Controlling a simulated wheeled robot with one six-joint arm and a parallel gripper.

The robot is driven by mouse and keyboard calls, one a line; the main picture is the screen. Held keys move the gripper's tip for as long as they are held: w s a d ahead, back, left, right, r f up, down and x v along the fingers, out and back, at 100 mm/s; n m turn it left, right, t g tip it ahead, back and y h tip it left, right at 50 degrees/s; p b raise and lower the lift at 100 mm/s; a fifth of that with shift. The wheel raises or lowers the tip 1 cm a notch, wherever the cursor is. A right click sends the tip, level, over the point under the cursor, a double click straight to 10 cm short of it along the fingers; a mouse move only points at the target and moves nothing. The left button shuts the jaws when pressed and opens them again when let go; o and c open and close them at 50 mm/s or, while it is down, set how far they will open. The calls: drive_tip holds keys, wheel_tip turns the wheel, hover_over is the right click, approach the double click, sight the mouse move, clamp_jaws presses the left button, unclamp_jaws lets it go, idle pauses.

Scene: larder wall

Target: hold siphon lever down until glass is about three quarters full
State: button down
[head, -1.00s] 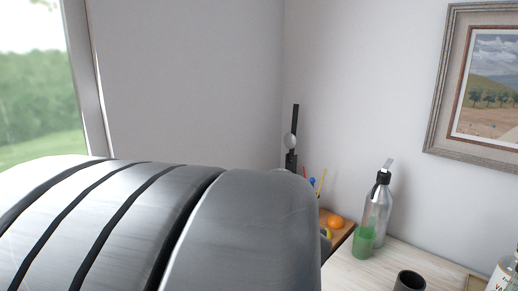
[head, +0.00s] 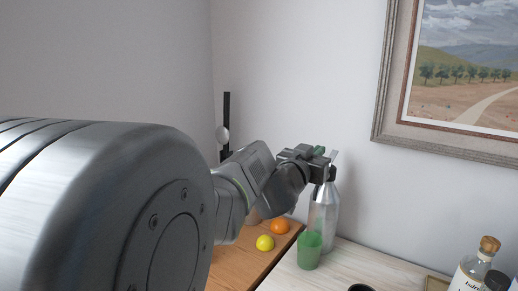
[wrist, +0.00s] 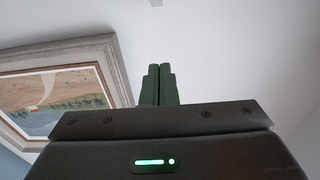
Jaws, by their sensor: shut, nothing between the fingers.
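The siphon (head: 323,218) is a silver bottle with a dark head, standing upright at the back of the pale counter. Its light lever (head: 333,157) sticks up from the head, beside my gripper. The green glass (head: 309,252) stands in front of the siphon, toward the lower left; I cannot make out its fill level. My gripper (head: 320,150) is at the height of the siphon's head and partly covers it. I cannot tell whether it touches the lever. In the wrist view its green fingers (wrist: 158,82) are together with nothing between them.
An orange (head: 281,226) and a lemon (head: 265,243) lie on a wooden board (head: 240,265) left of the glass. A dark cup (head: 361,288) is at the bottom edge. A corked bottle (head: 473,268) stands at the right. A framed picture (head: 384,110) hangs above.

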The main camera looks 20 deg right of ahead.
drive_tip(key=shift+w, duration=0.1)
drive_tip(key=x, duration=0.9)
drive_tip(key=shift+f+b, duration=0.1)
drive_tip(key=shift+b, duration=0.25)
drive_tip(key=shift+w+d+f+b, duration=0.25)
drive_tip(key=shift+d+f+b, duration=0.1)
drive_tip(key=shift+f, duration=0.15)
drive_tip(key=shift+w+d+f+b, duration=0.2)
drive_tip(key=shift+d+f+b, duration=0.15)
drive_tip(key=shift+f, duration=0.15)
drive_tip(key=shift+w+d+f+b, duration=0.15)
drive_tip(key=shift+f+b, duration=0.25)
drive_tip(key=shift+f, duration=0.45)
drive_tip(key=p, duration=0.3)
drive_tip(key=shift+r, duration=0.3)
